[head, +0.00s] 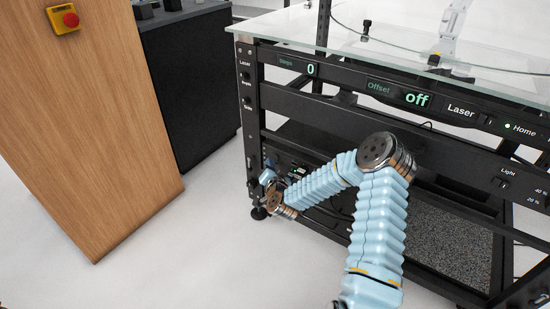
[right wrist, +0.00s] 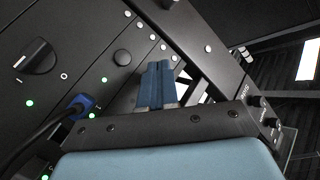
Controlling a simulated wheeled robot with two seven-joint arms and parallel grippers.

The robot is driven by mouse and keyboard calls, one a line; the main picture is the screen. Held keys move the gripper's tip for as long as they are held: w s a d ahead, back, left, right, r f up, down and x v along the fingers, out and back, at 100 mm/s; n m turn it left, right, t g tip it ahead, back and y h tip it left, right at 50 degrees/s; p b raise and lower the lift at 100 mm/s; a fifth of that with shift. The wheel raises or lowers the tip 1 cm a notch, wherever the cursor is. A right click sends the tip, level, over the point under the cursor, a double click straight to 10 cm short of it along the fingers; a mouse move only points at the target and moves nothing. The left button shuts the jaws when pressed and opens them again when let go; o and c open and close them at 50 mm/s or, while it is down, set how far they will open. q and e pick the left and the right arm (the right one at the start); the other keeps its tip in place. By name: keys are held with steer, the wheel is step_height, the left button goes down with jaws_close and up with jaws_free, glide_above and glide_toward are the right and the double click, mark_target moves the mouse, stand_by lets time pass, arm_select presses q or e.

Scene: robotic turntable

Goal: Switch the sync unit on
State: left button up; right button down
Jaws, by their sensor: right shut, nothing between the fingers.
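My right gripper (head: 266,179) is low at the left end of the black rack, in front of its lower units. In the right wrist view its blue fingers (right wrist: 156,84) are shut together with nothing between them. Beyond them is a dark unit panel (right wrist: 75,65) with a round black knob (right wrist: 122,57), green lights and several small pale dots. A larger rotary switch (right wrist: 38,58) sits further left, with an O mark beside it. I see no readable sync label, so I cannot tell which control belongs to the sync unit. My left gripper is out of view.
A blue plug (right wrist: 85,102) with a black cable sits in the panel left of the fingers. The rack's front upright (head: 250,115) stands close to my right gripper. A wooden cabinet (head: 105,120) stands left, with clear floor between.

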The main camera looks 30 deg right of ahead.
stand_by(0.4)
steer(key=shift+w+d, duration=0.2)
steer(key=shift+d, duration=0.2)
steer(key=shift+w+d+b, duration=0.15)
steer(key=shift+d+b, duration=0.25)
steer(key=shift+b, duration=0.05)
stand_by(0.4)
steer(key=shift+a, duration=0.15)
steer(key=shift+s+a, duration=0.35)
steer(key=shift+a, duration=0.3)
steer(key=shift+a, duration=0.15)
steer(key=shift+s+a+b, duration=0.15)
steer(key=shift+s+a, duration=0.25)
steer(key=shift+a, duration=0.5)
steer(key=shift+s+a+b, duration=0.2)
steer(key=shift+s+a, duration=0.15)
steer(key=shift+a, duration=0.5)
steer(key=shift+s+a+b, duration=0.15)
steer(key=shift+s+a, duration=0.25)
steer(key=shift+a, duration=0.5)
